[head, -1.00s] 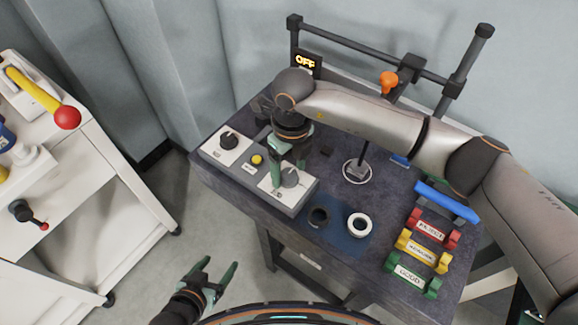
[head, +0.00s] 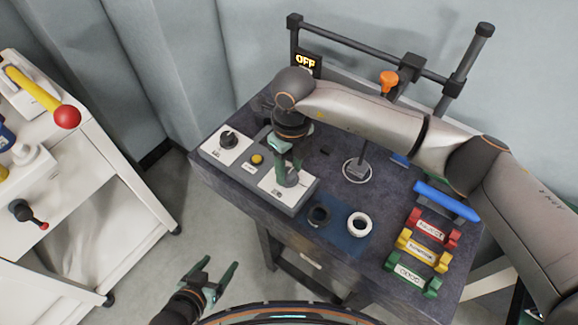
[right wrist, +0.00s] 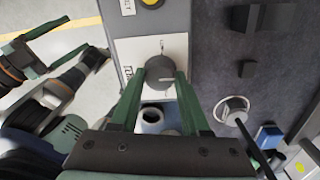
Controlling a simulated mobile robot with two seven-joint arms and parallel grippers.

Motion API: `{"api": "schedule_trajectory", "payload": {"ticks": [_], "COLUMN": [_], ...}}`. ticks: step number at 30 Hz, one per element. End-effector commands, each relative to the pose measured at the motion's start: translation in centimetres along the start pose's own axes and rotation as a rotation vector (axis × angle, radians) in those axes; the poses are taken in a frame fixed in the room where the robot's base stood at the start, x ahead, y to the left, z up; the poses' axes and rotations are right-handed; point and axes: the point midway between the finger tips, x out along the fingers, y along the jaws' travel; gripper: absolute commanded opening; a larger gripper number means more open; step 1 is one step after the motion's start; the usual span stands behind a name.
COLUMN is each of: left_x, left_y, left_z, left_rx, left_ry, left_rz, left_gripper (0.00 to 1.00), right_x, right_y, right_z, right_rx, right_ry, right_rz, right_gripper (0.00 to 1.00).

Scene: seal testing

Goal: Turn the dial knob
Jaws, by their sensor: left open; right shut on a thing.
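A grey dial knob (head: 291,179) sits on a white plate at the near right end of the control box (head: 298,201). It also shows in the right wrist view (right wrist: 159,72), with a pale pointer line towards the right. My right gripper (head: 287,172) reaches down from above and is shut on this knob; its green fingers stand at either side of it in the right wrist view (right wrist: 162,76). A second, dark knob (head: 228,139) is on the far left plate of the box. My left gripper (head: 219,276) is open and empty, low in front of the table.
A yellow button (head: 257,159) lies between the plates. A black ring (head: 319,215) and a white ring (head: 359,224) lie on a blue mat. Red, yellow and green labelled holders (head: 433,229) stand at the right. An orange-topped post and a lit OFF sign (head: 305,61) are behind.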

Motion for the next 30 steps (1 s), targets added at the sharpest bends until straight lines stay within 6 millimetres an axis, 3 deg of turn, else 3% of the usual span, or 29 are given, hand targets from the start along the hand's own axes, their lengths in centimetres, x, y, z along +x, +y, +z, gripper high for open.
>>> {"api": "schedule_trajectory", "payload": {"ticks": [30], "left_x": [5.3], "left_y": [-0.3], "left_z": [5.8], "left_rx": [0.000], "left_ry": [-0.005], "left_rz": [0.002], "left_gripper": [0.76], "right_x": [0.1], "right_y": [0.1], "right_z": [0.1], "right_rx": [-0.543], "right_ry": [0.022], "right_rz": [-0.001], "right_gripper": [0.00]}}
